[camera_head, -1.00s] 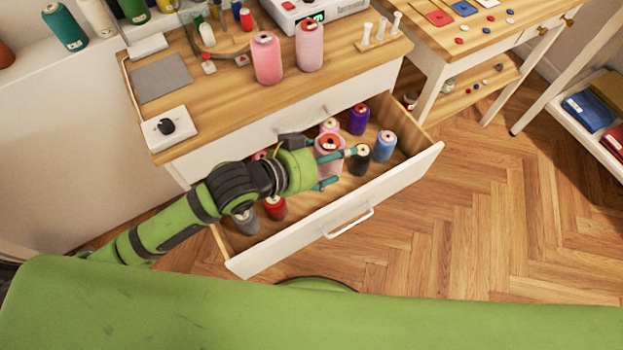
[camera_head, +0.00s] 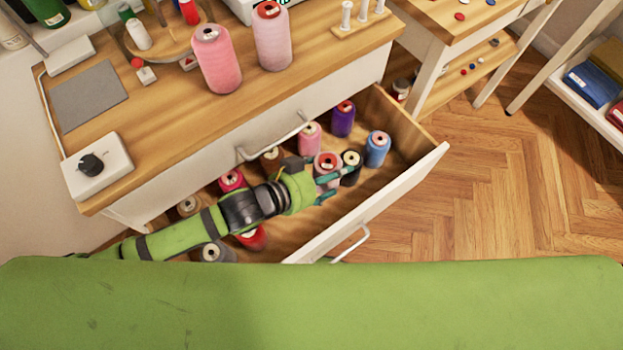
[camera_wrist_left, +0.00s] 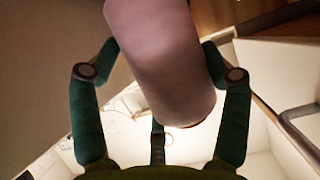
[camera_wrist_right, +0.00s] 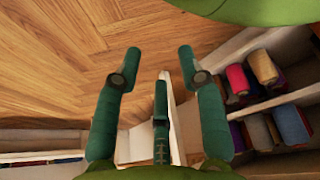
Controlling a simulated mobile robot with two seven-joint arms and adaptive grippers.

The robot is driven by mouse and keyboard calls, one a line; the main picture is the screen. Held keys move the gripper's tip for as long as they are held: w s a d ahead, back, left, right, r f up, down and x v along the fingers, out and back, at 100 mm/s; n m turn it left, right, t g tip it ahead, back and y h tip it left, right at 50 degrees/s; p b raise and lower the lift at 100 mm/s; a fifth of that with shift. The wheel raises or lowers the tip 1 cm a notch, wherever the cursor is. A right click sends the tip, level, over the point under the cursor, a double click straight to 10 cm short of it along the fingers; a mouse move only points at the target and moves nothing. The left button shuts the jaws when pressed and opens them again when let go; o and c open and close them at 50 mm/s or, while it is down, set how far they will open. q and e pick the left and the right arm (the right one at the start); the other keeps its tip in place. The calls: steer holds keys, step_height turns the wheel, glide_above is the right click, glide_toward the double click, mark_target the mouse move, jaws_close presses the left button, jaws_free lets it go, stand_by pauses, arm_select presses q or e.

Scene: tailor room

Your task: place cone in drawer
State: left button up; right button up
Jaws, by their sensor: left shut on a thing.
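My left gripper (camera_head: 326,184) is shut on a pale pink cone (camera_head: 326,164) with a red top, and its arm reaches in over the open drawer (camera_head: 388,203). The held cone looks upright, low in the drawer beside a black cone (camera_head: 350,166); I cannot tell whether it touches the drawer floor. In the left wrist view the cone (camera_wrist_left: 160,62) sits between both fingers. My right gripper (camera_wrist_right: 155,75) is open and empty in the right wrist view, with wooden floor beyond it; it is not in the head view.
The drawer holds several other cones, including purple (camera_head: 343,118), blue (camera_head: 377,148), pink (camera_head: 309,138) and red (camera_head: 231,180) ones. Two pink cones (camera_head: 217,60) stand on the tabletop (camera_head: 160,130) above. Floor (camera_head: 500,190) to the right is clear.

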mark_target(319, 188)
arm_select(q)
step_height(319, 188, down, 5)
steer(key=shift+b, duration=0.6)
step_height(319, 188, down, 3)
steer(key=shift+r+b, duration=0.2)
steer(key=shift+b, duration=0.1)
steer(key=shift+w+f, duration=0.15)
steer(key=shift+f, duration=0.1)
steer(key=shift+w+a+r, duration=0.1)
steer(key=shift+w+a, duration=0.55)
steer(key=shift+w, duration=0.15)
steer(key=shift+w+a+f, duration=0.45)
steer(key=shift+w+a, duration=0.1)
steer(key=shift+w, duration=0.2)
steer(key=shift+f, duration=0.25)
steer(key=shift+r, duration=0.1)
arm_select(e)
steer(key=w+t, duration=0.1)
steer(key=w, duration=0.5)
steer(key=shift+w+a+r, duration=0.15)
steer(key=shift+w+a, duration=0.15)
steer(key=shift+w, duration=0.1)
steer(key=shift+s, duration=0.1)
